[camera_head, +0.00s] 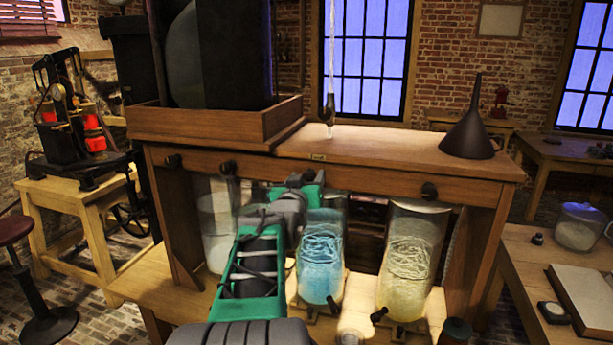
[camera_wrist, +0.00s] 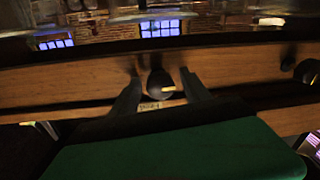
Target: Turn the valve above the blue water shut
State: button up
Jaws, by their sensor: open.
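The blue-water jar (camera_head: 320,268) stands under the wooden rail in the head view, with my arm partly in front of it. My gripper (camera_head: 304,179) is at the rail just above this jar and hides most of the valve there. In the wrist view, the dark round valve knob (camera_wrist: 158,84) shows between the two fingers of my open gripper (camera_wrist: 161,80). One finger is on each side of the knob. A pale mark shows on the knob, and a small label plate (camera_wrist: 150,105) is below it. I cannot tell whether the fingers touch the knob.
Other dark knobs sit along the rail, to the left (camera_head: 227,168) and right (camera_head: 429,190). A yellowish jar (camera_head: 408,268) stands right of the blue one, and a pale jar (camera_head: 217,225) is at left. A black funnel (camera_head: 470,135) stands on the top board.

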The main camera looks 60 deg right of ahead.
grip_shut()
dwell(0.6)
